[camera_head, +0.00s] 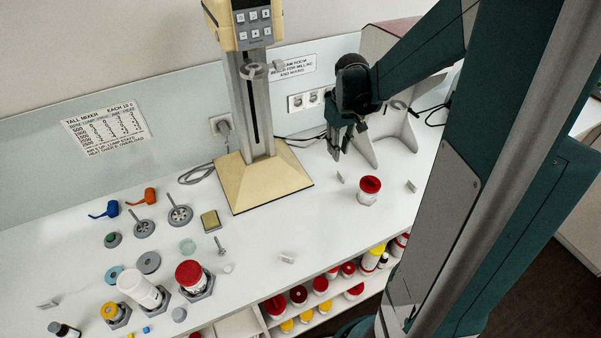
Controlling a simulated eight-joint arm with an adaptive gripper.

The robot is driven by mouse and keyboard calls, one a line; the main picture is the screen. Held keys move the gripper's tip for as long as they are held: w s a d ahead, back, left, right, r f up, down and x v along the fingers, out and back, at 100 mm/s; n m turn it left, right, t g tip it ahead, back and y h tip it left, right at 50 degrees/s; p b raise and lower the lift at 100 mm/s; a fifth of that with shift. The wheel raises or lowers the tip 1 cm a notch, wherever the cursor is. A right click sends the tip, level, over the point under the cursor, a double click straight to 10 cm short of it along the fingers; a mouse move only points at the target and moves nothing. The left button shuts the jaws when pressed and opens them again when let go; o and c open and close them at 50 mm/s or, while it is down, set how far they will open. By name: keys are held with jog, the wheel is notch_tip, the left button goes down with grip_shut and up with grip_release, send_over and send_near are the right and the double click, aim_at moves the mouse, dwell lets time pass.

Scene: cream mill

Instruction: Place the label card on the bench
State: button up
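The white bench (335,228) runs across the view below the back panel. Several small pale card-like pieces are on it: one right of the red-lidded jar (411,186), one left of that jar (340,178), one near the front edge (288,258) and one at the far left (48,304). I cannot tell which is the label card; no writing is readable on them. My gripper (335,148) points down over the back of the bench, right of the mixer stand. Its fingertips are small and dark, and I cannot see whether anything is between them.
The tall mixer (262,175) on its cream base stands left of my gripper. A red-lidded white jar (369,190) stands in front of my gripper. Jars, discs and small tools crowd the left. A shelf of jars (320,285) lies below the front edge. The bench's front middle is fairly clear.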

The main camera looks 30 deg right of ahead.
jog(key=s+a+r+t, duration=0.3)
jog(key=s+a+r, duration=0.4)
jog(key=a, duration=0.4)
jog(key=s+a+r+t, duration=0.3)
jog(key=s+a+r, duration=0.5)
jog(key=s+a, duration=0.2)
jog(key=shift+a+r, duration=0.15)
jog(key=shift+a, duration=0.95)
